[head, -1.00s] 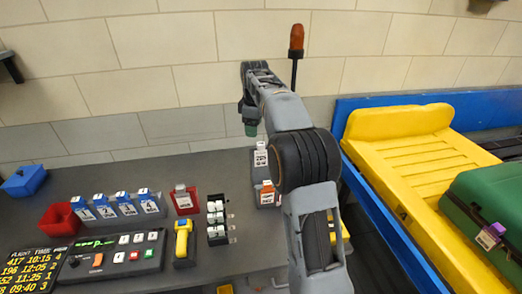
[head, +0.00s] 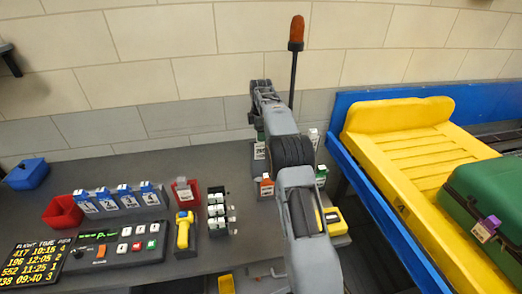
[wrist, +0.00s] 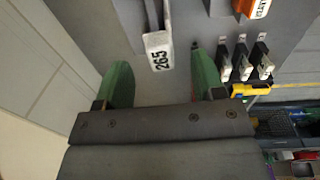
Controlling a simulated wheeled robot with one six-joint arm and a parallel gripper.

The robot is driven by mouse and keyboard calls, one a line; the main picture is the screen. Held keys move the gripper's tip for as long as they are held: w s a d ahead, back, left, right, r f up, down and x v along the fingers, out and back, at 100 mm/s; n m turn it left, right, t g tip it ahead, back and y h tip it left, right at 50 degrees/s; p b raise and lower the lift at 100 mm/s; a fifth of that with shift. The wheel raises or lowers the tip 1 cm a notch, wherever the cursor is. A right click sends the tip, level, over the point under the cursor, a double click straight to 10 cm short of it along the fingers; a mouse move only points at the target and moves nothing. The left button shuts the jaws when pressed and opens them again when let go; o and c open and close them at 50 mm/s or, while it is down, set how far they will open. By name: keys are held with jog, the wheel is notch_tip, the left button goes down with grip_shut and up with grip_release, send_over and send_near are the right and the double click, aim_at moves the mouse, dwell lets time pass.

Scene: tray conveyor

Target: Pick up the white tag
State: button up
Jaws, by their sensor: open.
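The white tag (wrist: 160,52), printed with "265", stands up from a grey holder in the wrist view, between the two finger lines of my gripper. In the head view a white tag (head: 259,151) shows at the left edge of my arm, partly hidden. My gripper (wrist: 160,66) is open, with one green finger on each side of the tag and a gap on both sides. Nothing is held. In the head view my gripper is mostly hidden behind my arm.
A black rack (head: 217,210) of small white pieces and a yellow scanner (head: 184,230) are to the left. The yellow tray (head: 405,170) is on the right.

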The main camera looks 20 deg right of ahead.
jog(key=shift+w+a+f+p, duration=0.1)
jog(key=shift+f+p, duration=0.1)
jog(key=shift+f, duration=0.8)
jog(key=shift+w+d+f+p, duration=0.1)
jog(key=shift+f+p, duration=0.1)
jog(key=shift+f, duration=0.75)
jog(key=shift+w+a+f+p, duration=0.1)
jog(key=shift+f+p, duration=0.1)
jog(key=shift+f, duration=0.8)
jog(key=c, duration=1)
jog(key=r, duration=0.7)
jog(key=shift+s+b, duration=0.2)
jog(key=shift+b, duration=0.2)
jog(key=shift+s+a+f+b, duration=0.1)
jog(key=shift+s+b, duration=0.25)
jog(key=shift+b, duration=0.1)
jog(key=s+a+b, duration=0.1)
jog(key=s+b, duration=0.1)
jog(key=s, duration=0.2)
jog(key=s+b, duration=0.2)
jog(key=s, duration=0.2)
jog(key=s+a+b, duration=0.1)
jog(key=s+b, duration=0.1)
jog(key=s, duration=0.3)
jog(key=shift+a, duration=0.35)
jog(key=shift+r, duration=0.25)
